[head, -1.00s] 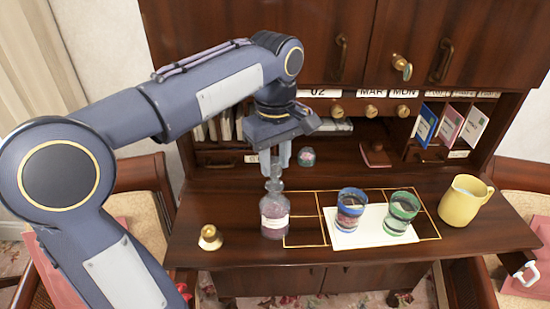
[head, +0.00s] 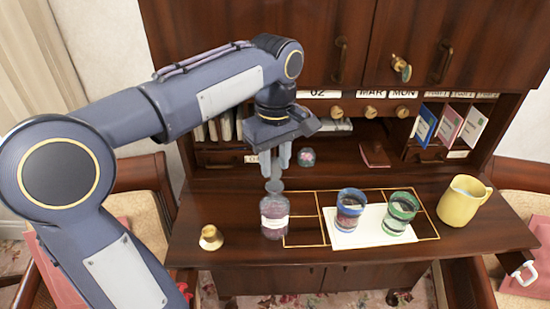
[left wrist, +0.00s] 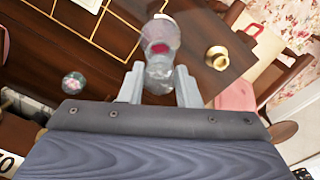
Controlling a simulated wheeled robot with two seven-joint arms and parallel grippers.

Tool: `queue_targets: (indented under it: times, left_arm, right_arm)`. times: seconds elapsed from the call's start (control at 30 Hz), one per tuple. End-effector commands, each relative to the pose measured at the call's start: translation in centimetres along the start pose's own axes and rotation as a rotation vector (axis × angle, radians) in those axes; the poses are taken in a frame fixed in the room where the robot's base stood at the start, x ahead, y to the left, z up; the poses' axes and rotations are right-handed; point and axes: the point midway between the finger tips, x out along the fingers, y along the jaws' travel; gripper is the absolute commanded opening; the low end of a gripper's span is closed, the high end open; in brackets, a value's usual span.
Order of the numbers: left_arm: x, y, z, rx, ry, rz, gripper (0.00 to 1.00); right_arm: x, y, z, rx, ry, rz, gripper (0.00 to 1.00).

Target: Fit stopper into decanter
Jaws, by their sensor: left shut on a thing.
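The decanter (head: 275,222) is a small clear bottle with a pale label and purplish contents, upright on the desk. My left gripper (head: 275,172) points down right above it, its fingers shut on the glass stopper (head: 274,186). The stopper is over the decanter's mouth; I cannot tell whether it touches or sits in the neck. In the left wrist view the stopper (left wrist: 158,76) is between the fingertips, with the decanter (left wrist: 160,38) beyond, in line with it. My right gripper is not in view.
A brass bell-shaped piece (head: 210,238) stands left of the decanter. A blue-rimmed glass (head: 350,212) and a green-rimmed glass (head: 401,214) stand on white paper (head: 372,240) to the right. A yellow jug (head: 462,202) is farther right. A small round jar (head: 306,155) stands behind.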

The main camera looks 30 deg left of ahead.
Motion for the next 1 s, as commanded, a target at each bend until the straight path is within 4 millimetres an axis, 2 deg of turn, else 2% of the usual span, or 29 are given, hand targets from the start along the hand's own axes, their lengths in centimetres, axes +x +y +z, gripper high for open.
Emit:
queue_targets:
  times: [0.37, 1.0]
  left_arm:
    - [0.1, 0.0, 0.0, 0.000, 0.000, 0.000, 0.13]
    - [1.7, 0.0, 0.0, -0.001, 0.000, -0.001, 0.13]
  right_arm:
    - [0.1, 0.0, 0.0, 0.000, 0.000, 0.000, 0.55]
    - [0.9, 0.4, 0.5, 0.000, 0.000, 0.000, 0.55]
